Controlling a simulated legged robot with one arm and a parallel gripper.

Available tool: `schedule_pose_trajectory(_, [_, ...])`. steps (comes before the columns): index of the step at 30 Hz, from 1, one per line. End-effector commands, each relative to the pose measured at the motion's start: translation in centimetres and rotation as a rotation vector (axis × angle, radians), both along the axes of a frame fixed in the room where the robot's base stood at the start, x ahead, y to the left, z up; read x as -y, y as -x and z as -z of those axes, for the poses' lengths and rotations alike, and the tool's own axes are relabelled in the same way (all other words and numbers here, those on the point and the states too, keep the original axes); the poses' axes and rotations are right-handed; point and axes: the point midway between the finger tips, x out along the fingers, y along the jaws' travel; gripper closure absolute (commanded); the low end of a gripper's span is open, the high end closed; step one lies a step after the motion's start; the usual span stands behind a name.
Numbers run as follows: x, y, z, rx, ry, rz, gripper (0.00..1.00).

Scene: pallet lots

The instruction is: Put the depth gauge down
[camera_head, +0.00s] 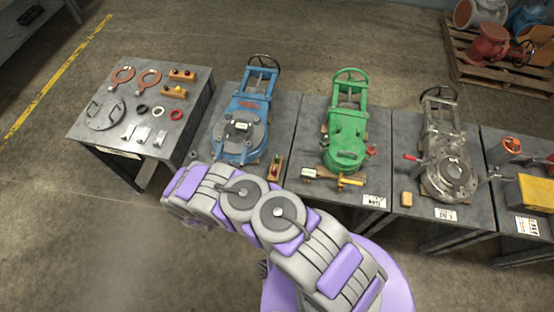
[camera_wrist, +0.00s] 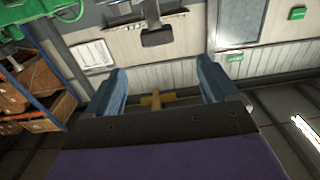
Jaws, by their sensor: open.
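My gripper (camera_wrist: 160,80) shows in the wrist view with its two blue-grey fingers apart. A small yellow T-shaped piece (camera_wrist: 155,99), perhaps the depth gauge, appears between the fingers, low in the gap. Clear background separates it from both fingers, and I cannot tell how far off it is. In the head view my arm reaches left in front of the tables, and my gripper cannot be made out there. A yellow tool (camera_head: 350,181) lies at the front of the table with the green valve (camera_head: 346,130). I cannot tell whether it is a depth gauge.
The left table (camera_head: 83,133) holds rings, a flange and small parts. A blue valve (camera_head: 240,125), a grey valve (camera_head: 446,165) and a yellow box (camera_head: 537,191) stand on other tables. A pallet (camera_head: 480,68) with valves is at the back right. Open floor lies behind the tables.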

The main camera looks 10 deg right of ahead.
Motion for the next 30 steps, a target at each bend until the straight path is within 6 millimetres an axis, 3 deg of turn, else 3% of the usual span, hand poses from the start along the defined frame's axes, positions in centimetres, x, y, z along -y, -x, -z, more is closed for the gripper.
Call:
schedule_pose_trajectory(6, [-0.2,-0.4,-0.2,-0.006,-0.006,-0.001,0.13])
schedule_pose_trajectory(11, [-0.6,-3.0,-1.8,-0.063,-0.068,-0.011,0.13])
schedule_pose_trajectory(15, [-1.0,-6.3,-4.5,-0.161,-0.154,-0.04,0.13])
schedule_pose_trajectory(21, [-1.0,-9.6,-8.8,-0.314,-0.26,-0.091,0.13])
schedule_pose_trajectory(26, [-0.6,-10.7,-12.6,-0.438,-0.327,-0.14,0.13])
schedule_pose_trajectory(30, [0.3,-10.3,-15.9,-0.551,-0.369,-0.181,0.13])
